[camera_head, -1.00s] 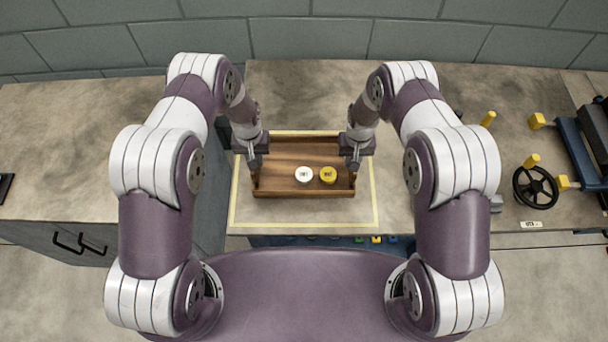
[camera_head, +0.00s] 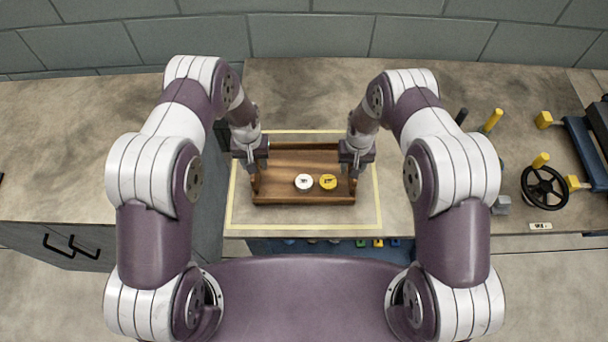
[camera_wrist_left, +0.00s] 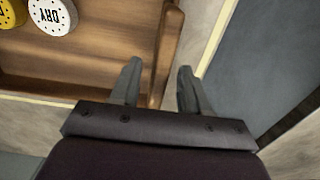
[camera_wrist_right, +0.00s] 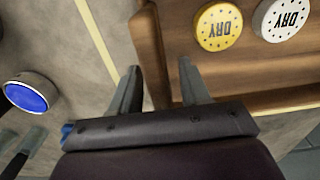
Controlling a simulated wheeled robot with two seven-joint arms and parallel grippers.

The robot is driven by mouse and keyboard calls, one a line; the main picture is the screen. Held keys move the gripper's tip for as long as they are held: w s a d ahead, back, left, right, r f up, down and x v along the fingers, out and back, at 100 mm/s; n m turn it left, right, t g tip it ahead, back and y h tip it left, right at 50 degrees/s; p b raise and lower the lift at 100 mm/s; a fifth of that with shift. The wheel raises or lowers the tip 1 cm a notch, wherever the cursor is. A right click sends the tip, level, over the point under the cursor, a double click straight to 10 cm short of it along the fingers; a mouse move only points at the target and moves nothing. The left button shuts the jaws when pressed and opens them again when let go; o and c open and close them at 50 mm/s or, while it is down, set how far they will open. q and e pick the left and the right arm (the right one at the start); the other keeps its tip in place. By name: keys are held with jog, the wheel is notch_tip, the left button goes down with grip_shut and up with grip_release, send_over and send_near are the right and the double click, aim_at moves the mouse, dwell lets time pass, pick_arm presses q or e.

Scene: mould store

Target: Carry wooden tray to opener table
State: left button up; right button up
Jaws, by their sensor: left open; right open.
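The brown wooden tray (camera_head: 303,198) lies within the yellow tape outline (camera_head: 377,205) on the worktop in the head view. It carries a white disc (camera_head: 304,182) and a yellow disc (camera_head: 328,182), both marked DRY in the wrist views. My left gripper (camera_head: 254,178) is open at the tray's left end; in the left wrist view its fingers (camera_wrist_left: 158,88) stand on either side of the end wall (camera_wrist_left: 168,45). My right gripper (camera_head: 354,178) is open at the right end, its fingers (camera_wrist_right: 162,85) likewise either side of that wall (camera_wrist_right: 148,45). Finger contact cannot be told.
A black handwheel (camera_head: 544,187) and a blue fixture (camera_head: 584,150) with yellow knobs stand to the right. A blue-topped round button (camera_wrist_right: 28,95) shows in the right wrist view. A block wall (camera_head: 310,38) closes the back. The left counter (camera_head: 70,150) is mostly clear.

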pick_arm(q)
notch_tip(320, 180, up, 10)
jog(key=shift+f, duration=0.1)
jog(key=shift+r, duration=0.3)
pick_arm(e)
jog(key=shift+r, duration=0.15)
notch_tip(320, 180, up, 12)
jog(key=shift+f, duration=0.1)
